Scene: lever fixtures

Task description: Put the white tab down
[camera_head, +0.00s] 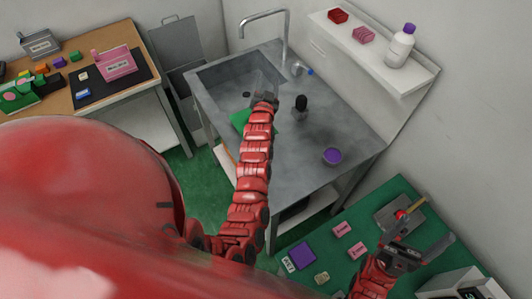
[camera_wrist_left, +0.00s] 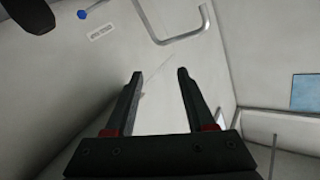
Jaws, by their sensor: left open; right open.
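I cannot pick out a white tab with certainty in either view. A small pale piece (camera_head: 297,68) is on the wall behind the sink, beside a blue knob (camera_head: 310,72); it is too small to tell its shape. In the left wrist view a blue knob (camera_wrist_left: 82,14) and a pale label (camera_wrist_left: 101,32) show on the wall. My left gripper (camera_head: 266,90) is over the sink area, its fingers apart and empty in the left wrist view (camera_wrist_left: 160,76). My right gripper (camera_head: 425,228) is open by the green table, close to a grey plate (camera_head: 385,214) with a red ball and a yellowish handle.
A faucet (camera_head: 287,30) rises behind the sink. A shelf (camera_head: 425,78) holds a white bottle (camera_head: 400,46). Pink and purple blocks lie on the green table (camera_head: 330,265).

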